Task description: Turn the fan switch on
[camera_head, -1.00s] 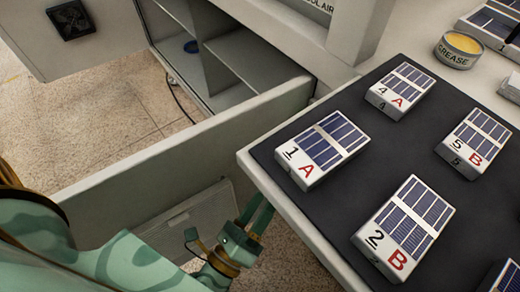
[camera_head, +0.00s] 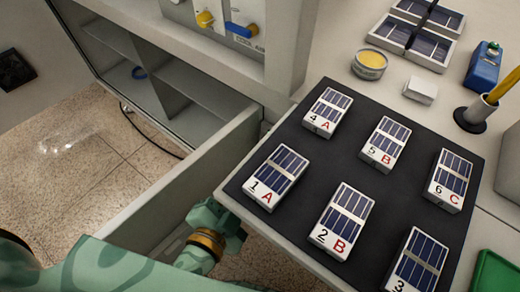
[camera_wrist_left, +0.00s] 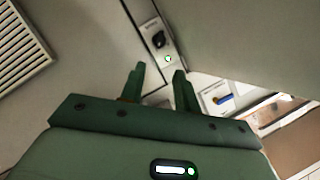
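In the left wrist view, a narrow panel (camera_wrist_left: 160,42) carries a black switch (camera_wrist_left: 158,39) and a small lit green lamp (camera_wrist_left: 168,59). Its label is too small to read, so I cannot tell whether this is the fan switch. A second plate with a blue handle (camera_wrist_left: 223,99) is at the right. My left gripper (camera_wrist_left: 157,82) is open and empty, with its fingers below the black switch and apart from it in the picture. In the head view, the left gripper (camera_head: 222,217) is beside the near drawer wall. My right gripper is not in view.
A yellow knob (camera_head: 205,19) and a blue handle (camera_head: 243,30) are on the cabinet front. An open drawer (camera_head: 190,168) juts out below. The dark mat (camera_head: 300,130) on the right bears several numbered solar panels. Open floor lies at the left.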

